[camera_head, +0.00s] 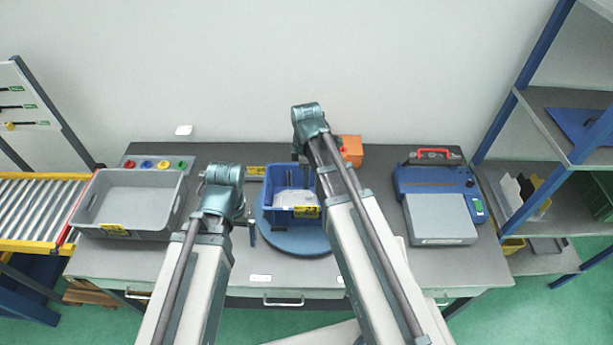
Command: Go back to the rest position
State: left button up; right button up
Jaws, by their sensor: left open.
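My left arm comes up from the bottom, its teal wrist (224,178) over the table between the grey tote and the blue bin. My left gripper (250,228) points down just left of the blue bin (285,212) and is open; little of it shows, and I see nothing in it. My right arm reaches further back, its teal wrist (307,112) above the table's rear edge. My right gripper is mostly hidden behind its own wrist and arm, so its jaws cannot be made out. The blue bin holds a pale grey part (294,198) and sits on a round blue turntable (290,240).
A grey tote (88,205) stands left on the table (450,272), before a panel of coloured buttons (155,164). An orange block (351,150) is behind my right arm. A blue-grey device (440,220) stands right. A roller conveyor (35,212) and blue shelf rack (508,205) flank the table.

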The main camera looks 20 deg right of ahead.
jog(key=s+a+f+m+b, duration=0.5)
jog(key=s+f+b, duration=0.2)
jog(key=f+b, duration=0.3)
jog(key=s+a+f+m+h+b, duration=0.1)
jog(key=s+a+f+m+b, duration=0.4)
jog(key=f+b, duration=0.5)
jog(key=shift+s+a+m, duration=0.25)
jog(key=shift+s+m, duration=0.25)
jog(key=shift+s, duration=0.65)
